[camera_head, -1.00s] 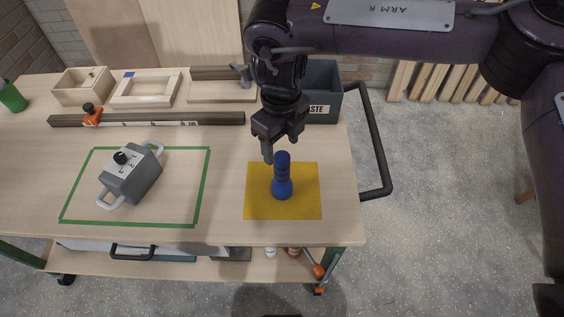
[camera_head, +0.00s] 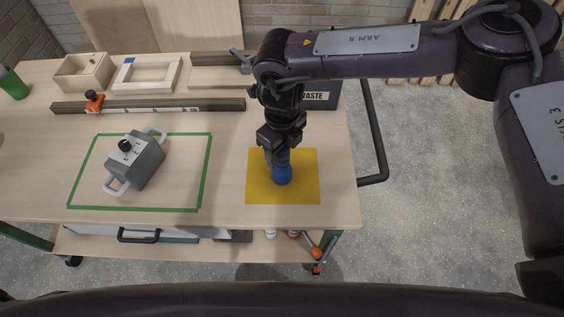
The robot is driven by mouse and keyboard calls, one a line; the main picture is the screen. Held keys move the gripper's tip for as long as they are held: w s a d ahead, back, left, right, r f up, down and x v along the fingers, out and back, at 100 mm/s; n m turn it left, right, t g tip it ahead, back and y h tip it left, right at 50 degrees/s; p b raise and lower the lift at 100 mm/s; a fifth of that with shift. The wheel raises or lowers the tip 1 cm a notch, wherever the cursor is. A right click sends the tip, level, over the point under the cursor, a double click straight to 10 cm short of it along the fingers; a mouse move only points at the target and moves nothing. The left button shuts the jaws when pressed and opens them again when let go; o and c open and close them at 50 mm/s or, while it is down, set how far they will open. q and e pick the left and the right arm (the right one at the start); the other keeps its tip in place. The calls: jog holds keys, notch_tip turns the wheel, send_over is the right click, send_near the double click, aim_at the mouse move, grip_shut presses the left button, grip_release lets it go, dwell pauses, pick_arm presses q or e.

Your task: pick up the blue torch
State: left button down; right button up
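The blue torch (camera_head: 282,176) stands upright on the yellow mat (camera_head: 305,190) near the right end of the workbench. Its wide blue lower end shows; its upper part is mostly hidden by my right gripper. My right gripper (camera_head: 280,157) points down over the torch, with its fingers at the torch's upper part. One finger shows on the left side of the torch. I cannot tell whether the fingers press on it. My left gripper is not in view.
A grey box with handles and a dial (camera_head: 135,160) sits inside a green taped outline (camera_head: 205,175) on the left. A long bar with an orange clamp (camera_head: 94,101), wooden trays (camera_head: 84,73) and a waste bin (camera_head: 322,97) lie behind. A dark rail (camera_head: 376,140) edges the right end.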

jog(key=c, duration=0.5)
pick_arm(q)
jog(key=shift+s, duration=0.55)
pick_arm(e)
grip_shut()
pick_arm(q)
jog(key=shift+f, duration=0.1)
pick_arm(e)
jog(key=shift+w+r, duration=0.1)
jog(key=shift+r, duration=0.1)
